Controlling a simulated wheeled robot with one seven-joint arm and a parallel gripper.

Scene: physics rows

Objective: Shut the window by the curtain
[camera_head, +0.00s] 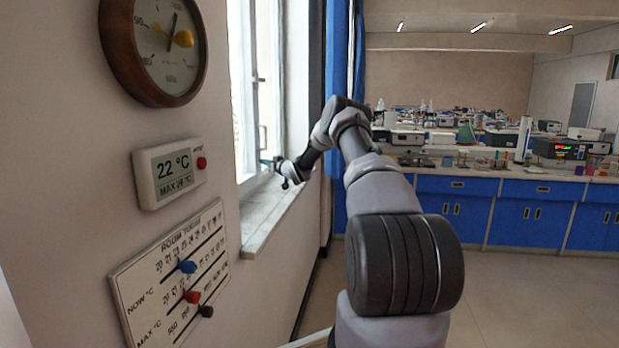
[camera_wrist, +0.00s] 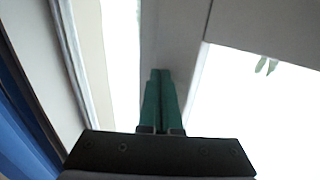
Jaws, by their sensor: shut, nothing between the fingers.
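The white-framed window (camera_head: 247,100) is in the left wall in the head view, with bright light behind it. Upright frame bars and a small handle (camera_head: 263,137) show. The blue curtain (camera_head: 338,50) hangs just right of the window. My gripper (camera_head: 266,161) is at the window's lower part, just above the sill. In the wrist view, its green fingers (camera_wrist: 160,76) are together and empty, in front of a grey-white frame bar (camera_wrist: 175,35). I cannot tell whether they touch it. A bright strip (camera_wrist: 121,55) shows left of that bar.
The pale sill (camera_head: 262,215) runs below the window. A round gauge (camera_head: 155,50), a temperature display (camera_head: 168,172) and a slider board (camera_head: 177,280) are on the near wall. Blue lab benches (camera_head: 520,215) stand at the right. Floor between is clear.

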